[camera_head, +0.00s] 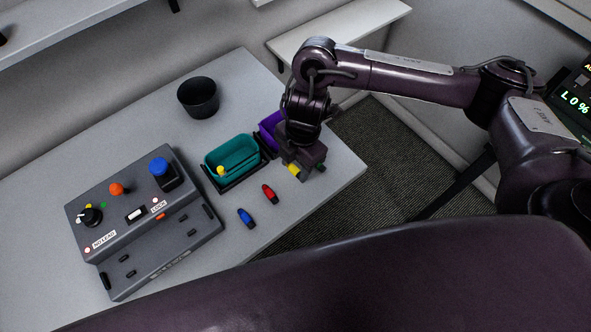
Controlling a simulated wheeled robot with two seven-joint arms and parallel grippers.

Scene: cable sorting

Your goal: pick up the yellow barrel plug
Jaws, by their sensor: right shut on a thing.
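The yellow barrel plug (293,170) shows at the lower left side of my right gripper (302,170), near the right end of the table. The gripper points down and is shut on the plug; its body hides part of the plug. I cannot tell whether the plug touches the table. A small yellow piece (221,171) also shows at the front edge of the teal bin. My left gripper is not in view.
A red plug (270,194) and a blue plug (246,218) lie on the table in front. A dark green piece (320,168) is right beside the gripper. The teal bin (232,155), purple bin (268,124), black cup (198,97) and grey control box (130,260) stand to the left.

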